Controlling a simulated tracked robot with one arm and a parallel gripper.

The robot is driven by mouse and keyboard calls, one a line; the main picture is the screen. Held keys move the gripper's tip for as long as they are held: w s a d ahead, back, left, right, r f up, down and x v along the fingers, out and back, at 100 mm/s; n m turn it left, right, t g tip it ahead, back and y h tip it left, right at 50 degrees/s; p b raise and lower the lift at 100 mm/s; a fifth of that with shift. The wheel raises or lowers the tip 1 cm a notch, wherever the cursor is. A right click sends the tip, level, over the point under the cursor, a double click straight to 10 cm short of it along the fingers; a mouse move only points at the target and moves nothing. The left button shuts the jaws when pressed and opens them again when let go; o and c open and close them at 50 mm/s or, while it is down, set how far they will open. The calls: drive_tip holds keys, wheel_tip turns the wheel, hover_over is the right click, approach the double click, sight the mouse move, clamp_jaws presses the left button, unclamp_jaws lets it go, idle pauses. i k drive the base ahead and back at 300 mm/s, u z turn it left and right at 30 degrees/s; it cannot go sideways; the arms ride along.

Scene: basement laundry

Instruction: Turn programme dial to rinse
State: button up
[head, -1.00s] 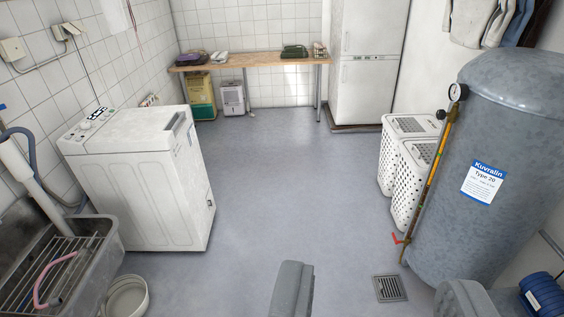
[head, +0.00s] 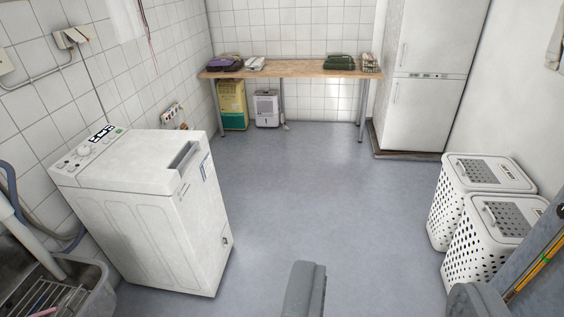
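A white top-loading washing machine (head: 150,210) stands at the left against the tiled wall. Its control panel is along the back left edge of its top. A round programme dial (head: 84,151) shows on the panel, with a dark display and small buttons beside it. The dial's markings and pointer are too small to read. My gripper (head: 391,287) shows at the bottom edge, its two grey fingers wide apart with nothing between them. It is well to the right of the machine and apart from it.
A steel sink (head: 85,287) is at the lower left, beside the machine. Two white perforated hampers (head: 462,222) stand at the right. A wooden bench (head: 290,69) and a white fridge (head: 428,95) are at the back. The middle floor is clear.

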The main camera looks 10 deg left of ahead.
sight(82, 150)
drive_tip(key=u, duration=0.2)
drive_tip(key=i, duration=1.3)
drive_tip(key=u, duration=0.65)
drive_tip(key=i, duration=1.35)
drive_tip(key=u, duration=0.5)
drive_tip(key=i, duration=0.75)
drive_tip(key=u, duration=0.2)
